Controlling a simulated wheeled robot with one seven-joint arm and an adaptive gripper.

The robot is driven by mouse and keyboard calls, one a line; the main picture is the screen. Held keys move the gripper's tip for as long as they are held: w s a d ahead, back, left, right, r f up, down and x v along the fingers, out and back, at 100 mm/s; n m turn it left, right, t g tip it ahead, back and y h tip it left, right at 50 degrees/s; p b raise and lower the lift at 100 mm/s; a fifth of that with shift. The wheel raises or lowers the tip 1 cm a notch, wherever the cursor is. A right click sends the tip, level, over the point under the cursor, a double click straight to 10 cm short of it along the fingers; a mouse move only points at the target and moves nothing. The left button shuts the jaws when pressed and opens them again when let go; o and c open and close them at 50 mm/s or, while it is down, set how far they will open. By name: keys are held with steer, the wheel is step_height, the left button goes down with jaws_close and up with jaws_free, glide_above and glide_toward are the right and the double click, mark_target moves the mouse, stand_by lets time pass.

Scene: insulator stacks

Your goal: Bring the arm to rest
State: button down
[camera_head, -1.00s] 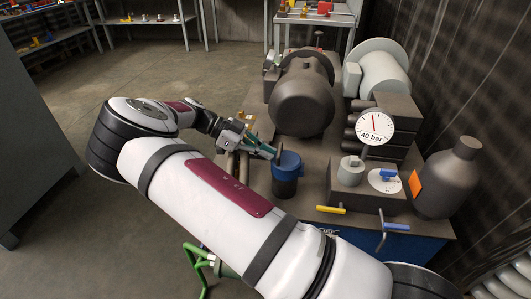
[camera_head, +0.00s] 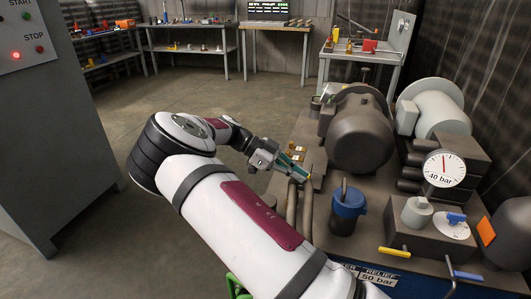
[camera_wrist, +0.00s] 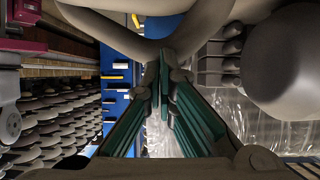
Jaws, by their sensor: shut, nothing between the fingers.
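My gripper (camera_head: 304,175) is at the end of my arm, which reaches from the bottom of the head view up to the left and bends back right. The gripper points right over the left part of the machine bench, left of the blue cup-like part (camera_head: 348,203). In the wrist view, the teal fingers (camera_wrist: 164,75) come together at their tips with nothing between them. Whether the fingers touch the pipes near them cannot be told.
A dark motor (camera_head: 360,133), a pressure gauge (camera_head: 444,169) and a valve block with a yellow handle (camera_head: 394,251) crowd the bench on the right. A grey cabinet (camera_head: 50,130) stands at the left. Open floor (camera_head: 120,100) lies behind my arm.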

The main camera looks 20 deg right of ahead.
steer(key=s+a+r+n+t+y, duration=0.35)
steer(key=s+r+n+y, duration=0.85)
steer(key=s, duration=0.8)
steer(key=s+a+r+n+t+h, duration=0.1)
steer(key=s+a+r+n+t, duration=0.15)
steer(key=s+n, duration=0.5)
steer(key=s+a+r+n+t+h, duration=0.1)
steer(key=s+a+r+n+t, duration=0.3)
steer(key=s, duration=0.7)
step_height(320, 180, up, 22)
steer(key=d+n+t+p, duration=0.1)
steer(key=p, duration=2.1)
steer(key=shift+r, duration=0.15)
steer(key=shift+n, duration=0.25)
